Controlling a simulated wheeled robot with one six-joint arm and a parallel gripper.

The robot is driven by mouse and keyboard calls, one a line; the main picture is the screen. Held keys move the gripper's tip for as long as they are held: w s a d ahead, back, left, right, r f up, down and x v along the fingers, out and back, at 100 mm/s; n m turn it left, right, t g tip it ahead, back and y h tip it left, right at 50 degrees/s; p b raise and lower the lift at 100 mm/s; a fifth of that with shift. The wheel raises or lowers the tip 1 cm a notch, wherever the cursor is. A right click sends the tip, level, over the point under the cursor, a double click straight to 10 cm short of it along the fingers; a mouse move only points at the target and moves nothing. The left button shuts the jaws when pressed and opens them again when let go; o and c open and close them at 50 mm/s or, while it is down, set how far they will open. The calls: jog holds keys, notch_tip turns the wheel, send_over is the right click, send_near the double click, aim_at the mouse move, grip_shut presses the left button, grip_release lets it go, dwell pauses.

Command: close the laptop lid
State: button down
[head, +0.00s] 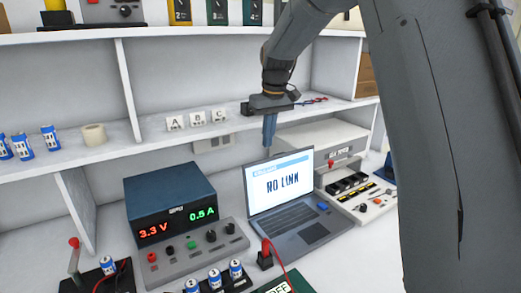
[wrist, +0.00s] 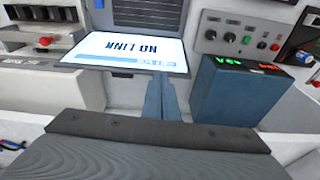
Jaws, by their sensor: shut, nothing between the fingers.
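The laptop (head: 295,200) stands open on the bench, its lid (head: 279,182) raised and its screen reading "NO LINK". Its keyboard base (head: 295,223) lies flat toward the front. My gripper (head: 269,146) is shut and empty, pointing down just above the lid's top edge, near its middle. In the wrist view the gripper fingers (wrist: 160,85) are together, and the lid (wrist: 135,45) shows upside down beyond them. I cannot tell whether the fingertips touch the lid or are a little behind it.
A power supply (head: 172,203) reading 3.3 V and 0.5 A stands left of the laptop. A grey device (head: 320,142) stands behind and right of it. A shelf with letter cubes (head: 197,120) is close behind my gripper. A red plug and cable (head: 265,252) lie in front.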

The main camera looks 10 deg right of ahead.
jog(key=w+a+f+p, duration=0.1)
jog(key=w+f+p, duration=0.2)
jog(key=w+f, duration=0.2)
notch_tip(320, 180, down, 3)
jog(key=shift+a+r+n, duration=0.2)
jog(key=shift+a+n, duration=0.1)
dwell(0.4)
